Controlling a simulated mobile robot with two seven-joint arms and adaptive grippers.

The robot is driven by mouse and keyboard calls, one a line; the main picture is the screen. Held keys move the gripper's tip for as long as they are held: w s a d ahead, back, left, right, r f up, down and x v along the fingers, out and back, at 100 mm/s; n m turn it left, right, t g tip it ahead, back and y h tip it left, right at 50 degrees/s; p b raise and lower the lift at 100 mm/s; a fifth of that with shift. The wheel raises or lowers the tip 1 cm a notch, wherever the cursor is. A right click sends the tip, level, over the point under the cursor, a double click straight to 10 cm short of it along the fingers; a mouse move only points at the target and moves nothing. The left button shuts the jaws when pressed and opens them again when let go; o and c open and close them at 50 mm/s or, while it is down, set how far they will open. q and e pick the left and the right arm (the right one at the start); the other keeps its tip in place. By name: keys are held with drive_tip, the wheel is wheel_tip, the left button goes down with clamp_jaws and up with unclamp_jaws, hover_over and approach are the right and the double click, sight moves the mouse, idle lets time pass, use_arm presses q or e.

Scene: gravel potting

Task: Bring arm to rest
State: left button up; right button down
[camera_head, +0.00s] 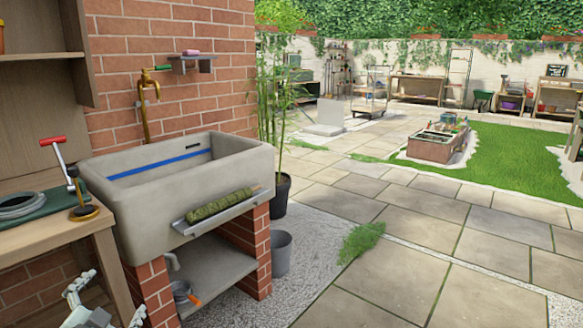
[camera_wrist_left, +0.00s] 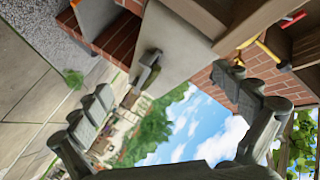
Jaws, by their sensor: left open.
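My left gripper (camera_head: 108,300) shows at the bottom left of the head view, low in front of the wooden bench and left of the sink's brick base. Its two fingers are spread and nothing is between them. In the left wrist view the open gripper (camera_wrist_left: 166,106) has its fingers wide apart, with sky, greenery and part of the sink behind the gap. The left arm behind the gripper is mostly out of the head view. My right gripper is in neither view.
A stone sink (camera_head: 195,190) on brick legs stands just right of the gripper. A wooden bench (camera_head: 50,238) at the left holds a green tray (camera_head: 40,222) and a red-handled tool (camera_head: 53,141). A grey bucket (camera_head: 282,254) stands right of the sink. Paving at the right is open.

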use_arm(q)
drive_tip(key=s+d+f+n+g, duration=0.25)
drive_tip(key=s+f, duration=0.35)
drive_tip(key=f, duration=0.3)
drive_tip(key=s+d+f+n+g, duration=0.1)
drive_tip(key=s+f+g, duration=0.3)
drive_tip(key=s+f, duration=0.3)
drive_tip(key=s+d+f+n+g+h, duration=0.1)
drive_tip(key=s+d+f+g, duration=0.4)
drive_tip(key=s+f, duration=0.5)
drive_tip(key=shift+s+d+f+n, duration=0.15)
drive_tip(key=shift+s+d+n, duration=0.35)
drive_tip(key=shift+s, duration=0.55)
